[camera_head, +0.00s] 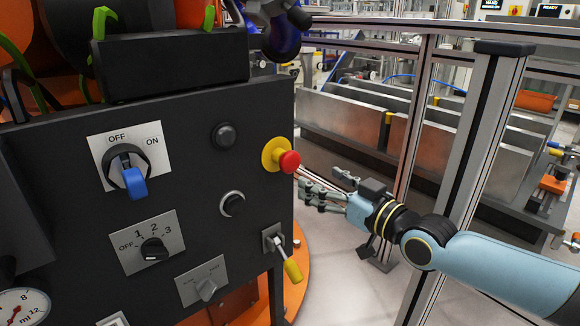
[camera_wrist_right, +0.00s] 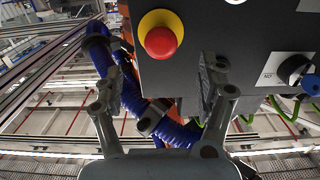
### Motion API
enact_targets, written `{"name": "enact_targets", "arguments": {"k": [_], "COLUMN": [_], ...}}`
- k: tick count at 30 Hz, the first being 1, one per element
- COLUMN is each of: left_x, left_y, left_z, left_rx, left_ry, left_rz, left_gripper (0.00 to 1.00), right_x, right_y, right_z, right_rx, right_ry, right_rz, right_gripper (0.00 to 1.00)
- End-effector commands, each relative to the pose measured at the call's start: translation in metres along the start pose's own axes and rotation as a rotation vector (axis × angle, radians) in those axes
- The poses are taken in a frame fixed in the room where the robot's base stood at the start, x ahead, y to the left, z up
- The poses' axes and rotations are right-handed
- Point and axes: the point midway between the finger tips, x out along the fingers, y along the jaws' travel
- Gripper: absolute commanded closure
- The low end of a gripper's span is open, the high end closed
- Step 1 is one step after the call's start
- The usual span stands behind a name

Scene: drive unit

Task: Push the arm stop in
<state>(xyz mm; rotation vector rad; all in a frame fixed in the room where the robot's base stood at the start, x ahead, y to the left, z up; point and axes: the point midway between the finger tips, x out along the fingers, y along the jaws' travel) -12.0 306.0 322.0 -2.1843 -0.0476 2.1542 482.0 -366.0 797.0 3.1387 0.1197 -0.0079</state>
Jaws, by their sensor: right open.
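The arm stop is a red mushroom button (camera_head: 289,162) on a yellow round base (camera_head: 271,153), near the right edge of the dark control panel (camera_head: 85,215). In the right wrist view its red head (camera_wrist_right: 160,42) and yellow base (camera_wrist_right: 147,19) face the camera at top centre, beyond the fingers. I cannot tell how far in the button sits. My right gripper (camera_head: 318,191) is open and empty, to the right of and a little below the button in the head view, apart from it. It also shows in the right wrist view (camera_wrist_right: 160,85). My left gripper is not in view.
A metal fence post (camera_head: 478,140) stands close to my right arm. Blue hose (camera_wrist_right: 130,95) hangs beside the panel.

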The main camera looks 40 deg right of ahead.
Motion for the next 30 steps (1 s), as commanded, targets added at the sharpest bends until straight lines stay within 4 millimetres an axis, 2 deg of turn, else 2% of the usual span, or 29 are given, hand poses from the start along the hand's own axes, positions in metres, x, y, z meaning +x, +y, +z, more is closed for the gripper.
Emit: {"name": "enact_targets", "arguments": {"k": [5,10,12,15,21,29,30], "left_x": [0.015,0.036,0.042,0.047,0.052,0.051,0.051], "left_y": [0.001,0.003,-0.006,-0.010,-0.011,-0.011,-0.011], "left_z": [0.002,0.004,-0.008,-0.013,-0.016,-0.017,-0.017], "left_rx": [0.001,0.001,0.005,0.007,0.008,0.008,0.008], "left_ry": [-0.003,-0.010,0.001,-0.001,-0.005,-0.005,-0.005], "left_rz": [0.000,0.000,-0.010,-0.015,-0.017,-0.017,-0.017], "left_gripper": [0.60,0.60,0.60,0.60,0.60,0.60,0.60], "right_x": [0.025,0.060,0.073,0.089,0.105,0.106,0.106], "right_y": [-0.001,-0.001,-0.001,-0.001,-0.001,-0.001,-0.001], "right_z": [0.000,0.003,0.003,0.002,-0.001,-0.003,-0.003], "right_rx": [0.002,0.002,0.002,0.003,0.002,0.001,0.001], "right_ry": [0.010,0.008,0.007,0.006,0.005,0.005,0.005], "right_rz": [-0.003,-0.002,-0.002,-0.002,-0.002,-0.002,-0.002], "right_gripper": [0.26,0.26,0.26,0.26,0.26,0.26,0.28]}}
